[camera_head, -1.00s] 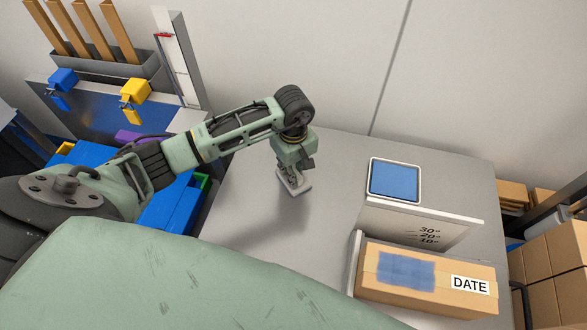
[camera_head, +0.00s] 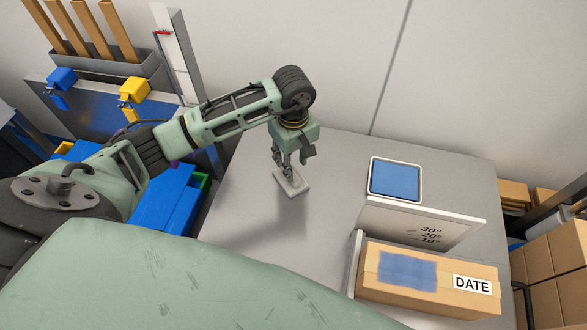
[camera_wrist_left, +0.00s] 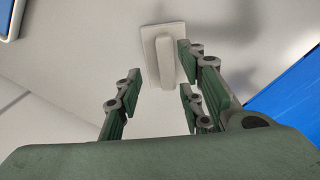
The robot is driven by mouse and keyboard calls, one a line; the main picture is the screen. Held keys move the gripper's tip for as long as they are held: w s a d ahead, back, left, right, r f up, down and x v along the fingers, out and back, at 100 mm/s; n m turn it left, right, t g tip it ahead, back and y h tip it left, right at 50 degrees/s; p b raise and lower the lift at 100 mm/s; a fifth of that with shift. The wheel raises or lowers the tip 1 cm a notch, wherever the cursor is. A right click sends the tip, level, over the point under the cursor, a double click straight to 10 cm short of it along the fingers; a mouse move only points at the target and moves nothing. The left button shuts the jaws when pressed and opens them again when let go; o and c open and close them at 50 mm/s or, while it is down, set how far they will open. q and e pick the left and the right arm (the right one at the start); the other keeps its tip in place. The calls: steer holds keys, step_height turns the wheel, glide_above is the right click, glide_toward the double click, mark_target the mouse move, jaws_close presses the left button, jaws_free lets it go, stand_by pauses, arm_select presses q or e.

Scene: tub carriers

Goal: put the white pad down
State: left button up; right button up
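The white pad (camera_head: 291,184), a small flat plate with a raised grip bar, lies flat on the grey tabletop. It also shows in the left wrist view (camera_wrist_left: 150,40), its bar pointing toward my gripper. My left gripper (camera_head: 283,166) is just above the pad, pointing down. In the left wrist view my left gripper (camera_wrist_left: 158,82) has its fingers spread apart with nothing clamped between them, and the pad is beyond the fingertips. My right gripper is not in view.
A white-framed blue panel (camera_head: 395,180) is to the right, by an angle-marked board (camera_head: 430,222). A cardboard box (camera_head: 430,281) labelled DATE is in front. Blue bins (camera_head: 165,205) stand left of the table. The tabletop (camera_head: 250,225) around the pad is clear.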

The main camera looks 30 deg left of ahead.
arm_select(q)
step_height(320, 180, up, 8)
steer(key=b, duration=0.1)
